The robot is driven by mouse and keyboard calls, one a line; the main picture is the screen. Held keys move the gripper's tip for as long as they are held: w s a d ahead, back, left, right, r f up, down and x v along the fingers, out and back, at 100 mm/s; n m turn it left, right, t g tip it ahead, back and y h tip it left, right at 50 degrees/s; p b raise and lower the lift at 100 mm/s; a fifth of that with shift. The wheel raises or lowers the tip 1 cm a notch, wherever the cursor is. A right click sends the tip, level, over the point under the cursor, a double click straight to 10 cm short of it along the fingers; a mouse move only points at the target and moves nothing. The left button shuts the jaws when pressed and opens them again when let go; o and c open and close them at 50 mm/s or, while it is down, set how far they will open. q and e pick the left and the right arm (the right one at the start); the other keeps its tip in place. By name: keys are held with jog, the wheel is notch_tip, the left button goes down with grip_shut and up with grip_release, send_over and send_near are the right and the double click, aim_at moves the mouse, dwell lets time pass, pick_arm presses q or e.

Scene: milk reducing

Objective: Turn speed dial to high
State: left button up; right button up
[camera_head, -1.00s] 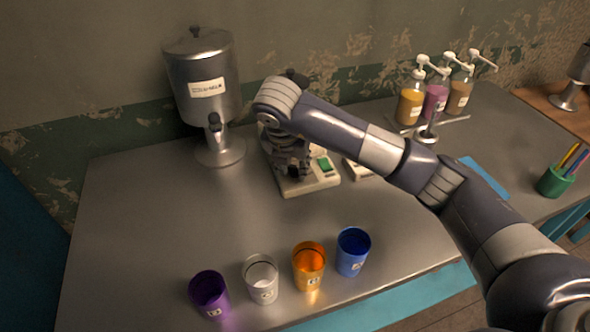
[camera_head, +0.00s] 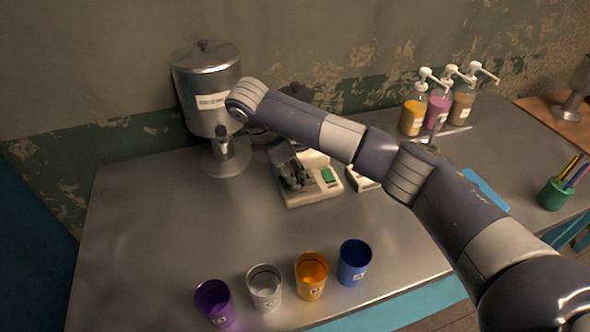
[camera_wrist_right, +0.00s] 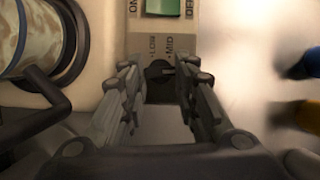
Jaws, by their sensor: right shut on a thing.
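The machine with the speed dial has a light base (camera_head: 312,190) that stands on the table below the dispenser. In the right wrist view its panel (camera_wrist_right: 148,48) shows a green switch (camera_wrist_right: 167,7) and the labels LOW and MID. The dark speed dial (camera_wrist_right: 158,69) lies between the fingers of my right gripper (camera_wrist_right: 160,95). The right gripper (camera_head: 298,183) is shut on the dial, with its fingers at the front of the base. The dial's lower part and any further label are hidden by the gripper. My left gripper is not in view.
A metal dispenser (camera_head: 208,90) stands behind at the left. Purple (camera_head: 214,300), clear (camera_head: 264,288), orange (camera_head: 311,275) and blue (camera_head: 354,262) cups line the front edge. Pump bottles (camera_head: 438,105) stand at the back right. The left table surface (camera_head: 150,230) is clear.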

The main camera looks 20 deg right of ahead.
jog(key=shift+w+r+m, duration=0.15)
jog(key=shift+m, duration=0.45)
jog(key=o, duration=0.8)
jog(key=shift+g, duration=0.3)
jog(key=v, duration=1.2)
